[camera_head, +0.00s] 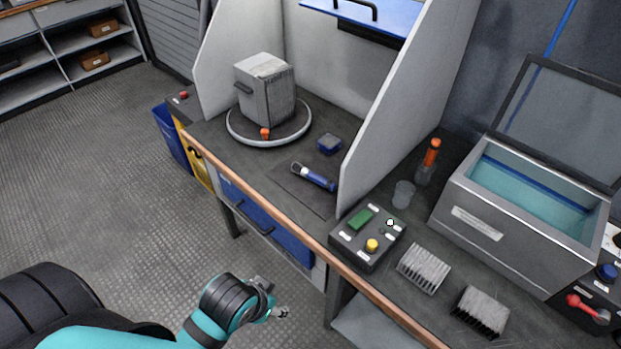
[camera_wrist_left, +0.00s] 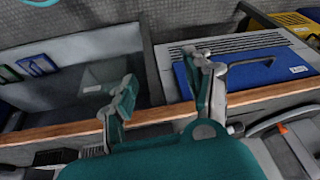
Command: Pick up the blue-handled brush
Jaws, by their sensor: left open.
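The blue-handled brush (camera_head: 318,178) lies on the dark bench top, left of the slanted white partition. Its blue handle points to the lower right and its pale end to the upper left. My left gripper (camera_head: 278,302) is in front of the bench, below and to the left of the brush in the head view, well apart from it. In the left wrist view the two fingers of my left gripper (camera_wrist_left: 160,82) are spread with nothing between them. I cannot make out the brush in that view. My right gripper is not in view.
The white partition (camera_head: 400,110) rises close to the brush's right. A control box (camera_head: 367,240) and finned blocks sit further right. The wooden bench edge (camera_head: 270,208) runs in front.

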